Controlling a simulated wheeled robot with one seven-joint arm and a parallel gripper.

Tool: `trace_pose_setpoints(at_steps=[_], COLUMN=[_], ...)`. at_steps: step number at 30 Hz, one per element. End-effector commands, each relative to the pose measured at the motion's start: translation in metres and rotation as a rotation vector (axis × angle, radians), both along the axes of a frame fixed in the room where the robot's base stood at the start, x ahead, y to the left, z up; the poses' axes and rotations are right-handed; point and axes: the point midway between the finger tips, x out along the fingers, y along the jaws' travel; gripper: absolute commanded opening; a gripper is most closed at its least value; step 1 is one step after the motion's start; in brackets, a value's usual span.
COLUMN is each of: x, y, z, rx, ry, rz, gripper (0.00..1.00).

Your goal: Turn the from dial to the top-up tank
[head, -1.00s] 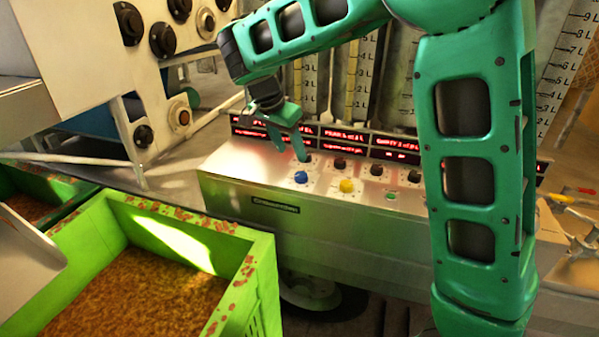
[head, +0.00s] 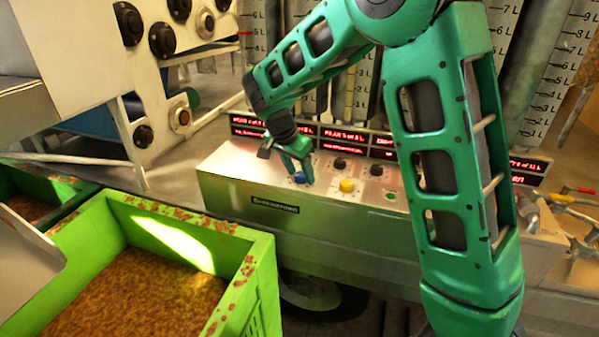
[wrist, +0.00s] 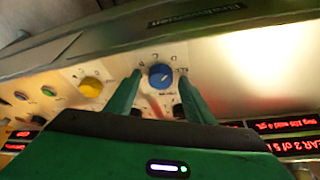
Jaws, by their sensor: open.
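The blue dial (wrist: 161,76) stands on the panel's top face, with small markings around it. In the wrist view it sits between the fingertips of my gripper (wrist: 158,82), which are apart with a gap on each side of it. In the head view my gripper (head: 298,168) points down over the blue dial (head: 300,178) and partly hides it. The yellow dial (head: 346,185) is just right of it and also shows in the wrist view (wrist: 91,87). The dial labels are too small to read, so I cannot tell which is the from dial.
Black knobs (head: 340,163) stand in a row behind the coloured dials, below red-lit displays (head: 345,136). A green button (head: 390,195) is right of the yellow dial. Green crates (head: 262,255) of brown contents stand at left front. Graduated tanks rise behind.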

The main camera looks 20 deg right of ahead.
Motion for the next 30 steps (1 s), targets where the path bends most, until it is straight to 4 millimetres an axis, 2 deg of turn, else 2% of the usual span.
trace_pose_setpoints(at_steps=[2,6,7,9,19,30], x=[0.0,0.0,0.0,-0.0002,-0.0006,-0.0027], y=[0.0001,0.0003,0.0003,-0.0059,-0.0016,-0.0037], z=[0.0002,0.0003,0.0003,0.0004,0.0011,0.001], rx=[0.0,0.0,0.0,0.0,-0.001,0.0], ry=[0.0,0.0,0.0,0.0,-0.002,-0.001], rz=[0.0,0.0,0.0,-0.002,0.056,0.331], gripper=[0.46,0.12,0.08,0.08,0.08,0.08])
